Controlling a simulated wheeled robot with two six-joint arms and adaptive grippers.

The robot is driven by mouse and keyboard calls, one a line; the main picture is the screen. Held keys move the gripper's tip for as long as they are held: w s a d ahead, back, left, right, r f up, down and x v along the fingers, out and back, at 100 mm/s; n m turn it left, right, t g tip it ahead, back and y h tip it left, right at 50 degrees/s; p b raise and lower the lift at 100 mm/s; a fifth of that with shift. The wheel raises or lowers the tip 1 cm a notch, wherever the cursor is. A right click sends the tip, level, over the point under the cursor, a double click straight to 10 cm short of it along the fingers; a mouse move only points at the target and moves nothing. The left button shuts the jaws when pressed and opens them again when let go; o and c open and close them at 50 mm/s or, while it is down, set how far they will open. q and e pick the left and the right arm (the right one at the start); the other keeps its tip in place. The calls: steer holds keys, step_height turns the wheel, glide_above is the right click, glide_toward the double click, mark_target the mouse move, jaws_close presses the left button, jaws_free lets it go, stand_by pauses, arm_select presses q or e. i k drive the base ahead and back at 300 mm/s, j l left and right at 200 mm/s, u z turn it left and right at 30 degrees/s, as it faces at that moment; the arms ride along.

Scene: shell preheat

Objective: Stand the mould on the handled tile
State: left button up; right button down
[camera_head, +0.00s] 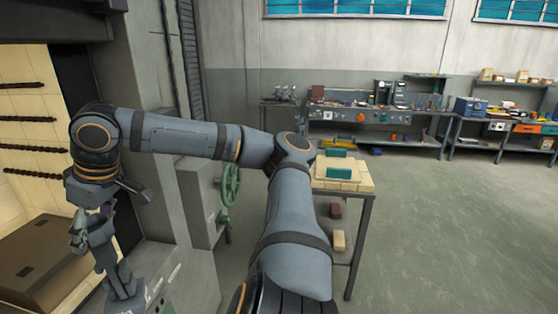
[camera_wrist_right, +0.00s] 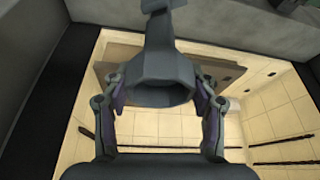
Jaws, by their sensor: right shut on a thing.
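My right gripper (camera_head: 92,218) is at the far left of the head view, in front of the open furnace. It is shut on the grey mould (camera_head: 100,240), which hangs below its fingers. In the right wrist view the mould (camera_wrist_right: 160,75) sits between the two fingers of the gripper (camera_wrist_right: 160,100), its wide hollow cup facing the camera. A pale tile (camera_head: 322,173) with two green handles lies on a stand right of my right arm, well away from the mould. My arm hides part of that stand. My left gripper is out of view.
The furnace has a cream brick lining (camera_head: 32,106) with dark heating coils. A brown slab (camera_head: 42,262) lies inside; it also shows in the right wrist view (camera_wrist_right: 215,68). A green handwheel (camera_head: 230,186) is beside the furnace. Workbenches line the back wall; the right floor is clear.

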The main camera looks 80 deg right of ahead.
mark_target(337, 166)
steer(key=l+z, duration=0.3)
steer(key=l, duration=0.15)
steer(key=l+z, duration=0.3)
steer(key=l, duration=0.15)
steer(key=i+l+z, duration=0.1)
steer(key=l+z, duration=0.15)
steer(key=l, duration=0.15)
steer(key=i+l+z, duration=0.1)
steer(key=l+z, duration=0.2)
steer(key=l, duration=0.15)
steer(key=i+l+z, duration=0.4)
steer(key=l+z, duration=0.2)
steer(key=l, duration=0.15)
